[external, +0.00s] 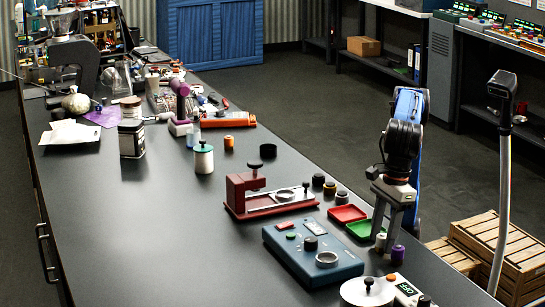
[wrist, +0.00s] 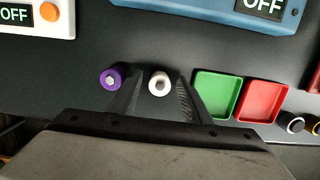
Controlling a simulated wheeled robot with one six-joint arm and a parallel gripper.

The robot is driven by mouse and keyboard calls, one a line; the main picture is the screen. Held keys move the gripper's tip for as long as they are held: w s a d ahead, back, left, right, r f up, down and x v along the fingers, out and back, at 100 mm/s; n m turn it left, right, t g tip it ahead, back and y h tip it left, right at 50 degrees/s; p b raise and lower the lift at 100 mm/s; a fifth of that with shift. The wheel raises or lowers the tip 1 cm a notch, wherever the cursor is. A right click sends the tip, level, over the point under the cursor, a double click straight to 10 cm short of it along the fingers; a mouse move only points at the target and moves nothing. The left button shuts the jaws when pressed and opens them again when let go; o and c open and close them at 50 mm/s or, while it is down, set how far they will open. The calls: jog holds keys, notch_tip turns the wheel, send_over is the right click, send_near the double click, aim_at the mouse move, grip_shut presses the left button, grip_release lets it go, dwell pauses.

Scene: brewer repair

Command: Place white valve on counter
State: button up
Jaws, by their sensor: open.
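The white valve (wrist: 159,83) stands on the dark counter (wrist: 160,45), a small round piece with a dark centre. It sits between the two fingers of my gripper (wrist: 157,90). In the external view my gripper (external: 384,242) points down with its fingertips low at the counter's right side, and the white valve is mostly hidden by the fingers. The fingers are open, with a gap showing on either side of the valve. A purple valve (wrist: 112,77) stands just left of the left finger; it also shows in the external view (external: 397,254).
A green tray (wrist: 216,94) and a red tray (wrist: 262,101) lie right of my gripper in the wrist view. A blue box with a display (external: 314,254) and a white scale (external: 368,291) stand nearby. The counter's left front is clear.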

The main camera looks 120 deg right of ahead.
notch_tip(320, 180, up, 12)
jog(key=s, duration=0.1)
jog(key=shift+s+f, duration=0.2)
jog(key=shift+s, duration=0.2)
jog(key=s+d+f+m+g+y, duration=0.1)
jog(key=s+d+f+m, duration=0.35)
jog(key=d+m, duration=0.35)
jog(key=s+d+f+m+g+y, duration=0.15)
jog(key=s+d+f+m, duration=0.35)
jog(key=d, duration=0.6)
jog(key=s+d+f+m+g+y, duration=0.1)
jog(key=s+d+f+m+g, duration=0.15)
jog(key=s+d+m, duration=0.55)
jog(key=s+d+f+m+t+h, duration=0.1)
jog(key=s+d+f+m+t, duration=0.1)
jog(key=d+f+m+t, duration=0.2)
jog(key=s+d+f+m+t+h, duration=0.2)
jog(key=d+f+m+t, duration=0.2)
jog(key=d+f+m, duration=0.7)
jog(key=d+f, duration=0.5)
jog(key=d, duration=0.5)
jog(key=shift+s, duration=0.35)
